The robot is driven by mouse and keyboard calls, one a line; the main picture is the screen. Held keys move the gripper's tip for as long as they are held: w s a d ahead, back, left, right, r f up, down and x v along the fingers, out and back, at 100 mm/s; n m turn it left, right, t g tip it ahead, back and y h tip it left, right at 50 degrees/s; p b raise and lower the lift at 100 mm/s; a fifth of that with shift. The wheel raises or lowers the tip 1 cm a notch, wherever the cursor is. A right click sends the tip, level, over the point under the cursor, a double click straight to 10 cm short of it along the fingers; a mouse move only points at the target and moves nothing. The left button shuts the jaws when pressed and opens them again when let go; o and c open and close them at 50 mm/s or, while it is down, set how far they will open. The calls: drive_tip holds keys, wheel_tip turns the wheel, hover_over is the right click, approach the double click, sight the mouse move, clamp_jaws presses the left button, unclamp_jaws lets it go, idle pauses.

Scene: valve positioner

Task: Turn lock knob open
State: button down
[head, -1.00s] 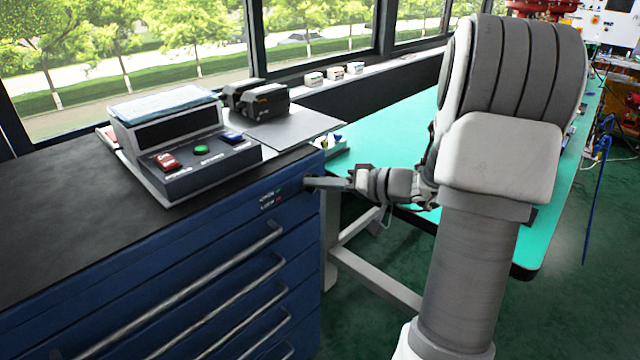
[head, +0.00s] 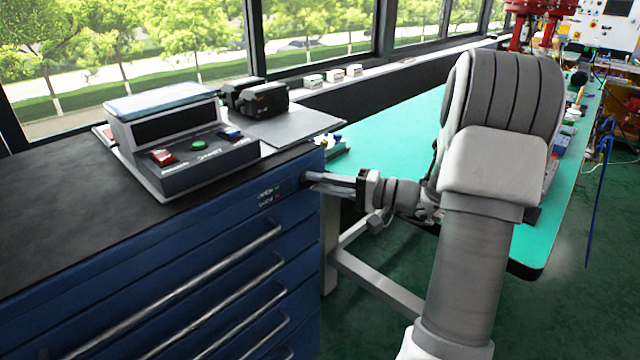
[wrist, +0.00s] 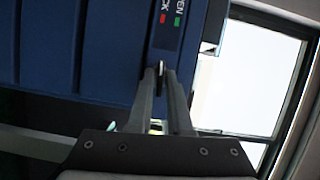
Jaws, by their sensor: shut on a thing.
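The blue drawer cabinet (head: 200,262) stands at the left, with OPEN and LOCK labels (head: 268,195) near the right end of its top drawer front. The labels also show in the wrist view, with a green mark (wrist: 177,21) by OPEN and a red mark (wrist: 163,18) by LOCK. My gripper (head: 309,178) reaches the cabinet front just right of these labels. In the wrist view my gripper (wrist: 163,72) is shut on the small lock knob (wrist: 161,67), which shows as a thin sliver between the fingertips. The fingers hide most of the knob, so its angle is unclear.
Long drawer handles (head: 190,285) stick out below the labels. A control box (head: 190,145) with red, green and blue buttons sits on the cabinet top. A teal table (head: 400,130) stands behind my arm. Open green floor lies right of the table.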

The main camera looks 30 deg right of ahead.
drive_tip(key=m+t+p, duration=0.1)
drive_tip(key=m, duration=0.2)
drive_tip(key=m+t+p, duration=0.1)
drive_tip(key=m, duration=0.3)
drive_tip(key=m+t+p, duration=0.2)
drive_tip(key=m, duration=0.1)
drive_tip(key=shift+f+m+y, duration=0.25)
drive_tip(key=shift+m+y, duration=0.05)
idle(0.4)
drive_tip(key=c, duration=1)
unclamp_jaws()
drive_tip(key=shift+o, duration=0.2)
drive_tip(key=shift+s, duration=0.1)
drive_tip(key=p+v, duration=0.2)
drive_tip(key=v, duration=1.5)
drive_tip(key=shift+f, duration=0.2)
